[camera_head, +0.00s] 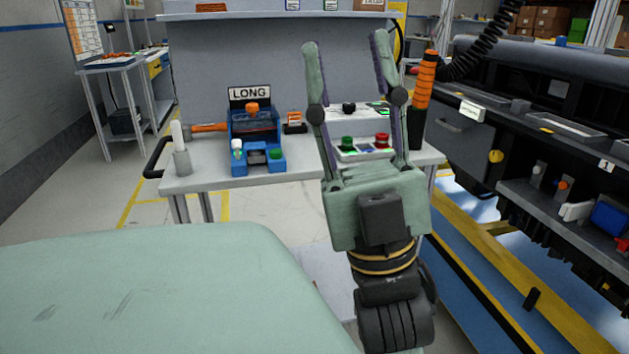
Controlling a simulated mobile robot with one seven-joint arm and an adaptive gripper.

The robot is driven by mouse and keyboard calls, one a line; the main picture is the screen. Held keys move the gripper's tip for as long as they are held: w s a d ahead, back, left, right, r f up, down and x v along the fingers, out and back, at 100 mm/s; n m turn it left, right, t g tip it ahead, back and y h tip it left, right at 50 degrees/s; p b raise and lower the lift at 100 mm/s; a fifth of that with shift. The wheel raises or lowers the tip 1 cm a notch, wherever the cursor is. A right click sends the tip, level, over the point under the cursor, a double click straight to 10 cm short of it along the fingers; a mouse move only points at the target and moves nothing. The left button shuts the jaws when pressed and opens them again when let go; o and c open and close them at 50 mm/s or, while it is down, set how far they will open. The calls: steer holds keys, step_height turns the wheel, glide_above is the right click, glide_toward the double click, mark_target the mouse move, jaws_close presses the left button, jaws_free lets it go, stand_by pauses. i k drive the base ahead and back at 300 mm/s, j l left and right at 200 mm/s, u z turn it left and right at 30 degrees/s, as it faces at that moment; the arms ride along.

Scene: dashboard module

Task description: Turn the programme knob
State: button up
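A small white control box (345,118) stands on the grey workbench, seen between my gripper's fingers. A black knob (349,107) sits on its upper face; I take it for the programme knob, but its pointer is too small to read. A green button (347,142) and a red button (382,140) are on the box's lower front. My gripper (346,43) points up in the picture with its two fingers wide apart, open and empty. It appears nearer to the camera than the box, and its right finger and palm hide parts of the box.
The dark dashboard module (480,140) fills the right side. Floor is clear at left.

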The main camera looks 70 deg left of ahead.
mark_target(349, 108)
steer(key=u, duration=2.05)
